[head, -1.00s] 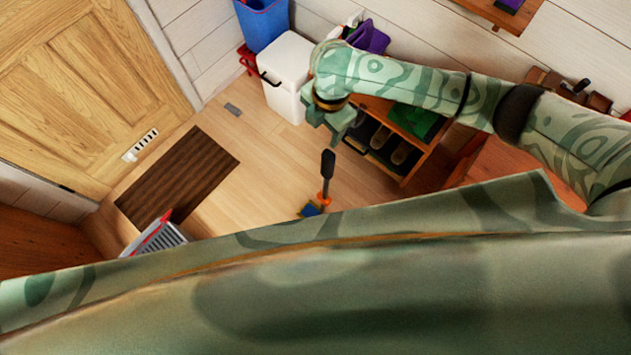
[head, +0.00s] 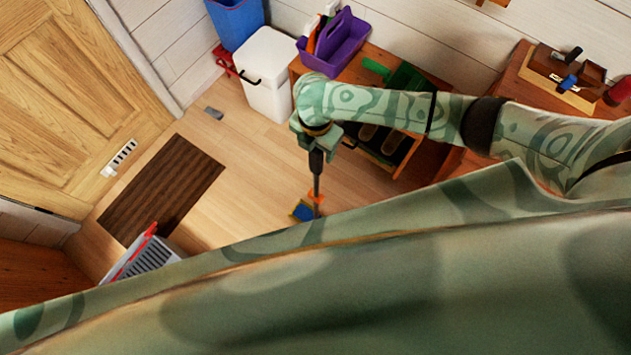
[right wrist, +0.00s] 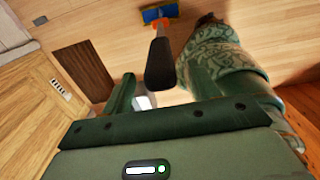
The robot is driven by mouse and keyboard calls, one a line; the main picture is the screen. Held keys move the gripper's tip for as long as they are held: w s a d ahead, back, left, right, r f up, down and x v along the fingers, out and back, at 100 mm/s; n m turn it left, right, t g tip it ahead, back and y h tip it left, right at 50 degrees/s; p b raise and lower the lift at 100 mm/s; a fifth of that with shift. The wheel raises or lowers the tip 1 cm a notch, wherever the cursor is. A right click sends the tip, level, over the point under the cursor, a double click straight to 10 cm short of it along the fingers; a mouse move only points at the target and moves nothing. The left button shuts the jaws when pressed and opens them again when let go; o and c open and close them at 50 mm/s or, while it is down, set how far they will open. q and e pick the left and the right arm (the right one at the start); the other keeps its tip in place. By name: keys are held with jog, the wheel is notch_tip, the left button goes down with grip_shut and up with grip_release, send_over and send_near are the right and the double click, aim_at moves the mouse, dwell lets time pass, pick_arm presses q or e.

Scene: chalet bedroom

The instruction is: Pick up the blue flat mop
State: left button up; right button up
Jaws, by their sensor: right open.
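The blue flat mop (head: 303,211) stands on the wooden floor, with a blue head, an orange joint and a dark handle rising toward my right gripper (head: 317,146). In the right wrist view the mop's black grip (right wrist: 160,65) shows between the open fingers of my right gripper (right wrist: 157,92), and its blue and yellow head lies beyond at the top. The gripper is at the top of the handle. I cannot tell whether the fingers touch it. My left gripper is not in view.
A shelf unit with a purple caddy (head: 333,45) stands behind my right arm. A white bin (head: 267,75) and a blue bin (head: 235,20) stand by the wall. A brown mat (head: 160,190) lies before the door. A grey and red slatted item (head: 145,258) is at lower left.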

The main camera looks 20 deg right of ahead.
notch_tip(320, 180, down, 4)
jog(key=shift+r+b, duration=0.1)
jog(key=shift+b, duration=0.6)
jog(key=shift+r, duration=0.15)
grip_shut()
